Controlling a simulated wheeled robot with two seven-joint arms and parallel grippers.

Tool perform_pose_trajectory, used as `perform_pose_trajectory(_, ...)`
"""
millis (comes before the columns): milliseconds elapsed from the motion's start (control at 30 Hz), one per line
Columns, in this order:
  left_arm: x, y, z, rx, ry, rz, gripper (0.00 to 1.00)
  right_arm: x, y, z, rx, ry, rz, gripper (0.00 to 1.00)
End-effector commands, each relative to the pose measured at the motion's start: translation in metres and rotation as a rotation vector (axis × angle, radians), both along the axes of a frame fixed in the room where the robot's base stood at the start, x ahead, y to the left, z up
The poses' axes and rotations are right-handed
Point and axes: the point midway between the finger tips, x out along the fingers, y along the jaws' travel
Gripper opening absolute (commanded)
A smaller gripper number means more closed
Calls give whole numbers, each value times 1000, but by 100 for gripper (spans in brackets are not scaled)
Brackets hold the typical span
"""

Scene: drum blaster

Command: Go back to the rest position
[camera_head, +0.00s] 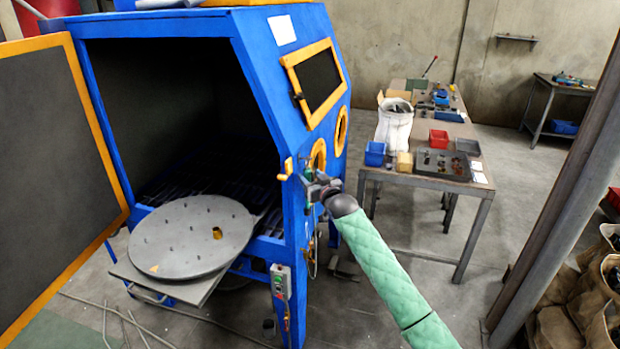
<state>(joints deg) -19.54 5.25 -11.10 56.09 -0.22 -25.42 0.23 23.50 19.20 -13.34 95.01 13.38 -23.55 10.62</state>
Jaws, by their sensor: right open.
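My right arm, in a green padded sleeve, reaches in from the lower right. Its gripper (312,187) is at the front right edge of the blue blasting cabinet (262,120), beside a small yellow latch (286,168) on the frame. The gripper is small in view and appears empty; I cannot tell whether it touches the cabinet. The cabinet's door (50,160), grey with an orange edge, stands wide open at the left. A round grey turntable (165,240) sits pulled out in front of the opening, with a small yellow part (217,233) on it. My left gripper is not in view.
A work table (440,185) at the right holds a white sack (393,125), blue and red bins and dark trays. A slanted pillar (560,190) stands at the right, with brown sacks (565,325) behind it. Floor between cabinet and table is mostly clear.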

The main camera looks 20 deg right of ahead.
Motion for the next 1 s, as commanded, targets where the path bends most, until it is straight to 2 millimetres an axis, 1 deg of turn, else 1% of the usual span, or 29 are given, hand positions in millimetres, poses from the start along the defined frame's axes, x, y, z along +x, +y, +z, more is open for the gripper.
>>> perform_pose_trajectory(33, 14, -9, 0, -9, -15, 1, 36, -9, -3, -5, -1, 0, -1, 50)
perform_pose_trajectory(200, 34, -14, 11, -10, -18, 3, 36, -35, -9, -4, -1, -1, -1, 50)
perform_pose_trajectory(300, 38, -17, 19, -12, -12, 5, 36, -44, -12, -2, 0, -1, -2, 50)
perform_pose_trajectory(467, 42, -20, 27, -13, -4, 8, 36, -54, -14, -1, -1, -1, -3, 50)
perform_pose_trajectory(667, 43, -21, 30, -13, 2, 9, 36, -56, -15, 0, -15, -1, -4, 50)
perform_pose_trajectory(733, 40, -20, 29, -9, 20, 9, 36, -56, -17, -6, -56, 23, -13, 50)
perform_pose_trajectory(767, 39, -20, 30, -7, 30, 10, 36, -54, -20, -13, -85, 42, -24, 50)
perform_pose_trajectory(867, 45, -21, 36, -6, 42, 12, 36, -45, -37, -48, -164, 120, -62, 50)
perform_pose_trajectory(900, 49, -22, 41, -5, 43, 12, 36, -41, -44, -66, -193, 159, -79, 50)
perform_pose_trajectory(967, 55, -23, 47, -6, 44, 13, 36, -36, -50, -98, -233, 223, -100, 50)
perform_pose_trajectory(1000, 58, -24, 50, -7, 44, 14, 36, -37, -52, -122, -249, 266, -108, 50)
